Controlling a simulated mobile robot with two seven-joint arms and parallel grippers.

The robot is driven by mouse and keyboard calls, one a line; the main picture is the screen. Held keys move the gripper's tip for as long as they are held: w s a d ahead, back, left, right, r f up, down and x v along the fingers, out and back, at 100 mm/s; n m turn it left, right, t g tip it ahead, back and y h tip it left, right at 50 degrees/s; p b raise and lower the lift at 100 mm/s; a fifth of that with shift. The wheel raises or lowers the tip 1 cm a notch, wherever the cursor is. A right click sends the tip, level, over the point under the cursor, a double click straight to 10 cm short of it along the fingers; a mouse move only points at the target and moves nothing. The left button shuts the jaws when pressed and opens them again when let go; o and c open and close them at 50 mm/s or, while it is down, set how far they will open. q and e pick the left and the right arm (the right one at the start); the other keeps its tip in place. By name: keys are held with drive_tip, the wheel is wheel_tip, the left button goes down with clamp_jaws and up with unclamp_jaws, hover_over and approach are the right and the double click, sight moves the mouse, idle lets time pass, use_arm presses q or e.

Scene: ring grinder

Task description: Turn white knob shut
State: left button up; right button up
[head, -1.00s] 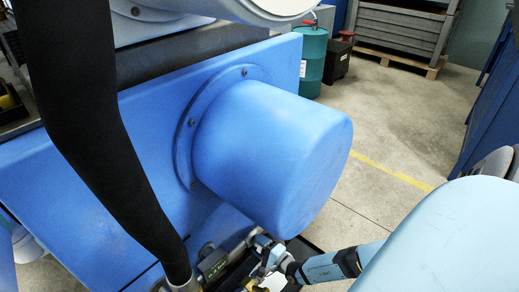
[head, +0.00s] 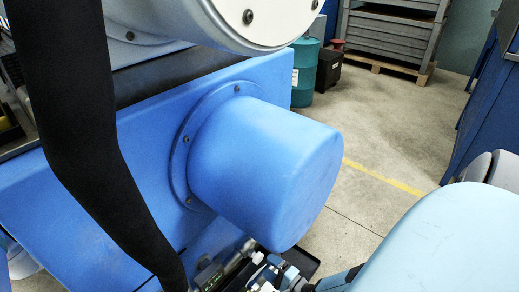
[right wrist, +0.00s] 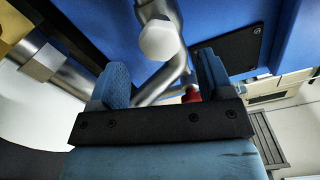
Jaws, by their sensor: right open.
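The white knob (right wrist: 158,41) shows in the right wrist view as a white faceted cap on a metal pipe fitting. My right gripper (right wrist: 165,76) is open, with its two blue fingers on either side of the view. The knob appears beyond the fingertips, roughly between them. I see no contact, and nothing is held. In the head view my right gripper (head: 277,277) is low in the picture beside the pipework below the blue round housing (head: 265,170). I cannot make out the knob there. My left gripper is not in view.
A thick black hose (head: 85,140) runs down in front of the blue machine. Metal pipes (right wrist: 178,75) bend close behind the knob. A red part (right wrist: 191,95) shows beyond the gripper's palm. A green drum (head: 304,72) stands behind, with open floor (head: 385,130) to the right.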

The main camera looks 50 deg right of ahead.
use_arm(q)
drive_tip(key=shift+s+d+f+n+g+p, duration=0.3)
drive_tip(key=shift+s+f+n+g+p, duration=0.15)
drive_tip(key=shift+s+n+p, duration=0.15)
use_arm(e)
drive_tip(key=s, duration=0.6)
drive_tip(key=shift+s+d, duration=0.25)
drive_tip(key=shift+s, duration=0.05)
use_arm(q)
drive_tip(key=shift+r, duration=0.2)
